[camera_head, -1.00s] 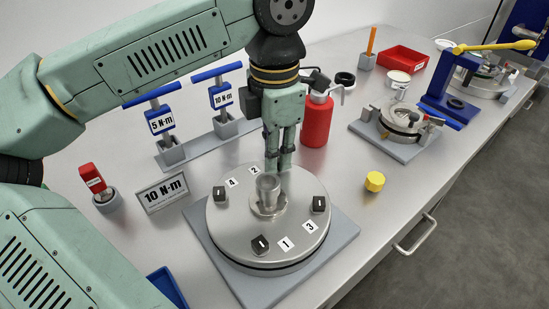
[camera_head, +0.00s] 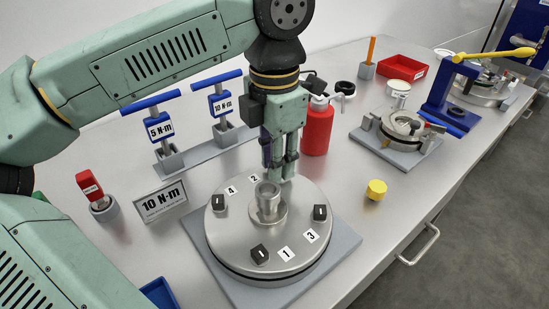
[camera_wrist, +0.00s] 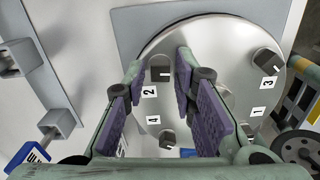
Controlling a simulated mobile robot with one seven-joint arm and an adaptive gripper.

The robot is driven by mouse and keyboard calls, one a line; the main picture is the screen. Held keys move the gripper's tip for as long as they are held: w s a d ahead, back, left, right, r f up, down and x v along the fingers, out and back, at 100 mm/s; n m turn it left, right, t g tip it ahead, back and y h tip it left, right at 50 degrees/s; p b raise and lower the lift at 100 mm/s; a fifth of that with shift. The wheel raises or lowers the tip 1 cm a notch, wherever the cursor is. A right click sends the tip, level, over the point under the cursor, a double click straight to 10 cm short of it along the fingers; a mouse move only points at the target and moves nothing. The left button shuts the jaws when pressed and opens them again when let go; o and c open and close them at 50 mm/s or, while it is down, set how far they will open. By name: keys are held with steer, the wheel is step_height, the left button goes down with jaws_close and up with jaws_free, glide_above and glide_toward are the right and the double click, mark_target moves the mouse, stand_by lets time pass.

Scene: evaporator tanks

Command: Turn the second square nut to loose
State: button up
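The round steel lid (camera_head: 240,235) carries square black nuts beside labels 1 to 4. The second nut (camera_wrist: 161,70) shows in the wrist view next to label 2 (camera_wrist: 149,91), between my fingertips with a gap on each side. In the head view my gripper (camera_head: 278,174) points down at the lid's far side and hides that nut. My gripper is open, with purple pads facing each other. How far the fingertips are above the lid is hard to tell. The first nut (camera_head: 260,254), third nut (camera_head: 320,212) and fourth nut (camera_head: 219,203) are clear of my fingers.
A steel cup-like fitting (camera_head: 267,200) stands at the lid's centre, close to my fingers. A red bottle (camera_head: 317,128) stands right behind my gripper. A "10 N·m" sign (camera_head: 162,200), blue torque tools (camera_head: 159,128) and a yellow cap (camera_head: 376,190) stand around the lid.

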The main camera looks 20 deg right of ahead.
steer(key=shift+o, duration=0.8)
steer(key=shift+r, duration=0.1)
step_height(320, 180, up, 12)
